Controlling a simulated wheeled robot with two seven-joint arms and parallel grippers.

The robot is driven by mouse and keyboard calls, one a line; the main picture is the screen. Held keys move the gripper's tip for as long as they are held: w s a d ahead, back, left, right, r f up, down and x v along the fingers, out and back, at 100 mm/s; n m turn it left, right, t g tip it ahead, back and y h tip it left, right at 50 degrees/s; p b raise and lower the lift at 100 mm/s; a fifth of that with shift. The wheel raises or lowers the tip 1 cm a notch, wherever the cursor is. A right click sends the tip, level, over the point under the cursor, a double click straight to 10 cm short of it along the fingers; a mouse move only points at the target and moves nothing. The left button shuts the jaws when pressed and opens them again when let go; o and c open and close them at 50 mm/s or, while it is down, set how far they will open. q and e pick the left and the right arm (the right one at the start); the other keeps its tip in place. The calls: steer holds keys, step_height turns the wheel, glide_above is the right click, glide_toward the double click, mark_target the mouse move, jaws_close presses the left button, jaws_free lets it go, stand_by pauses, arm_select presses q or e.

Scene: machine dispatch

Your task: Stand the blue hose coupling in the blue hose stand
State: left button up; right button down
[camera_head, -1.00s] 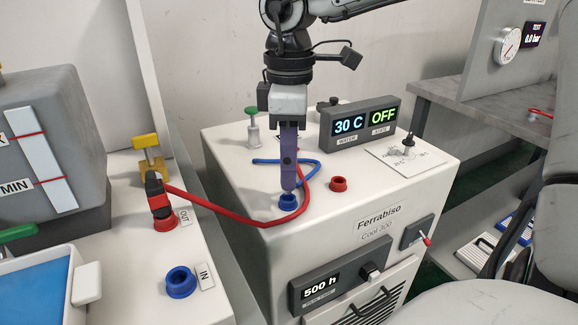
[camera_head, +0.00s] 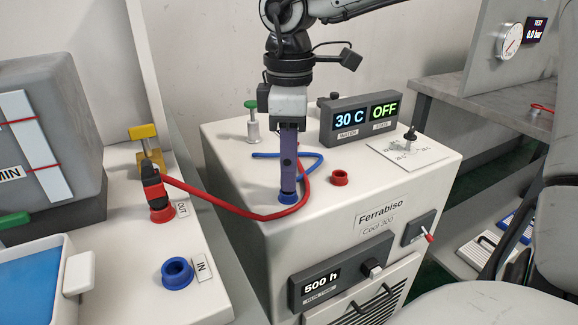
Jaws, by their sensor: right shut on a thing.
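My right gripper (camera_head: 288,185) points straight down over the grey-white chiller, its long purple fingers shut. The blue hose (camera_head: 265,155) lies on the chiller top and curls behind the fingers. The blue hose coupling between the fingers is hidden from this side. A small blue ring-shaped holder (camera_head: 288,199), which looks like the blue hose stand, is on the chiller top near its front edge. The fingertips are right at it and cover its rear part. I cannot tell whether the coupling is inside it. My left gripper is not in view.
An empty red ring (camera_head: 340,178) is right of the blue one. A red hose (camera_head: 225,207) runs from a coupling in the red OUT port (camera_head: 162,213) to the chiller. The blue IN port (camera_head: 177,273) is empty. A display box (camera_head: 360,118) stands behind right.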

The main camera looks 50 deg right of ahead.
steer(key=shift+f+b, duration=0.3)
steer(key=shift+f, duration=0.05)
steer(key=c, duration=1.1)
jaws_free()
steer(key=shift+r, duration=0.15)
steer(key=shift+r+p, duration=0.95)
steer(key=shift+r, duration=0.5)
steer(key=shift+r+p, duration=0.85)
steer(key=shift+r, duration=0.6)
